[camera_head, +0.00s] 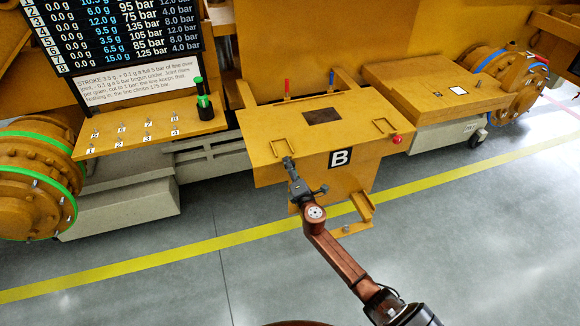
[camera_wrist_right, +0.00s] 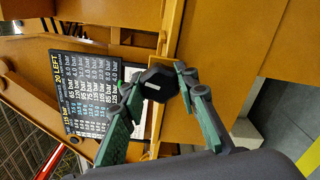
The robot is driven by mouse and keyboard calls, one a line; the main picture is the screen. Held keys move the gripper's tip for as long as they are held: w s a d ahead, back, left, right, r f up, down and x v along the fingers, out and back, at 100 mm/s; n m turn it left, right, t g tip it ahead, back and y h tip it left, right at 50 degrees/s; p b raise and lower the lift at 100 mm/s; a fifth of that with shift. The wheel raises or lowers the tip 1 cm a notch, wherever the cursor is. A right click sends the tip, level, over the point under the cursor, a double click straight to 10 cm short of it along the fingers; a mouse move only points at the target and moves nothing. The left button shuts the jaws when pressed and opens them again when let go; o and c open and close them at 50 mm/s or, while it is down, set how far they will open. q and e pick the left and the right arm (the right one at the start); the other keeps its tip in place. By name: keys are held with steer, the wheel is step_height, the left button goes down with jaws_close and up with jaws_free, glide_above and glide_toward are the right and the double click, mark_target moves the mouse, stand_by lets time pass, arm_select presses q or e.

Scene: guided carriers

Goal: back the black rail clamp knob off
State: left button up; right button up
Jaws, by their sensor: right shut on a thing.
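The black rail clamp knob (camera_wrist_right: 157,83) shows in the right wrist view as a dark faceted knob with a small white mark, at the edge of an orange panel. My right gripper (camera_wrist_right: 156,76) has its green-and-grey fingers on either side of it and is shut on it. In the head view my right gripper (camera_head: 289,164) reaches the front left edge of the carrier marked B (camera_head: 262,149), near a yellow handle. The knob itself is hard to make out there, behind the fingers. My left gripper is in neither view.
A red ball knob (camera_head: 397,139) sits at carrier B's right corner. A shelf with numbered pegs (camera_head: 140,136) and a green-black tool (camera_head: 203,100) stands left, under a display board (camera_head: 120,35). A yellow floor line (camera_head: 150,262) crosses open grey floor in front.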

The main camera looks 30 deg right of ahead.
steer(key=shift+f, duration=0.15)
stand_by(0.4)
steer(key=o, duration=1.1)
steer(key=shift+o, duration=0.2)
steer(key=shift+s, duration=0.1)
steer(key=v, duration=1.1)
steer(key=shift+s, duration=0.4)
